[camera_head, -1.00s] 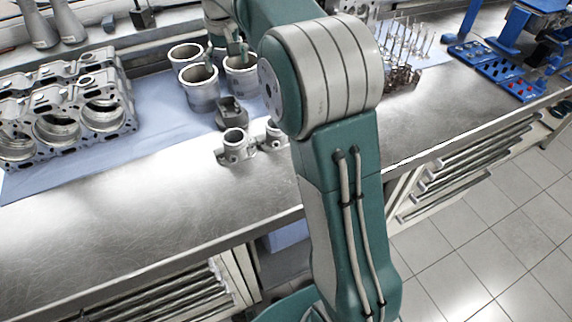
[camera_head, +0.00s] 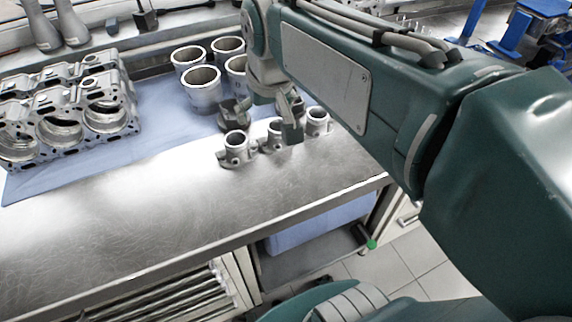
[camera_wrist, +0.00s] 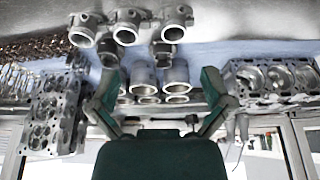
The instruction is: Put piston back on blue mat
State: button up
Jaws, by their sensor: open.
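The blue mat (camera_head: 165,125) lies on the metal bench. A dark grey piston-like part (camera_head: 233,114) stands near its front edge, behind the left of three small grey housings. In the wrist view, two such dark parts show: one at left (camera_wrist: 108,52) and one near the middle (camera_wrist: 163,57); I cannot tell which is the task's piston. My gripper (camera_head: 286,116) hangs low just behind the housings, right of the piston-like part, partly covering what lies there. In the wrist view, my gripper (camera_wrist: 160,78) has its fingers wide apart, with nothing held between them.
Several cylinder liners (camera_head: 203,92) stand on the mat behind the piston-like part. An engine block (camera_head: 65,120) sits at left. The three housings (camera_head: 236,147) stand in a row on bare metal in front of the mat. The bench front (camera_head: 130,205) is clear.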

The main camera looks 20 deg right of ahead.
jog(key=s+f+t, duration=0.1)
jog(key=s+f, duration=0.5)
jog(key=s, duration=0.5)
jog(key=shift+t, duration=0.3)
dwell(0.7)
